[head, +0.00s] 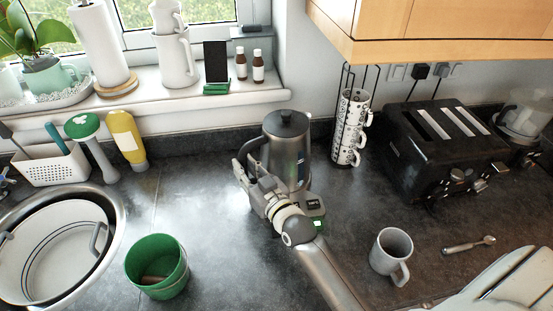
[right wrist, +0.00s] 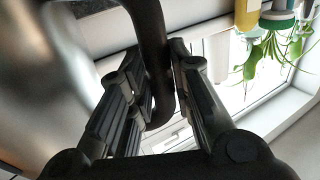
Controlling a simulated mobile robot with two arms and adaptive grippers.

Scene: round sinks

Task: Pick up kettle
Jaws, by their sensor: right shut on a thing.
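The kettle (head: 286,145) is a grey metal jug with a dark lid and a dark handle. It stands on the dark worktop near the back wall in the head view. My right gripper (head: 247,177) is at the left side of the kettle, where its handle is. In the right wrist view the gripper (right wrist: 158,85) is shut on the black handle (right wrist: 150,45), with a finger on each side of it. The blurred kettle body (right wrist: 45,75) fills the left of that view. My arm hides the kettle's lower part in the head view. My left gripper is not in view.
A black toaster (head: 445,150) and a rack of patterned mugs (head: 350,125) stand to the right. A green pot (head: 157,265) and a round sink (head: 115,215) are at left. A wall cupboard (head: 430,25) overhangs at upper right.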

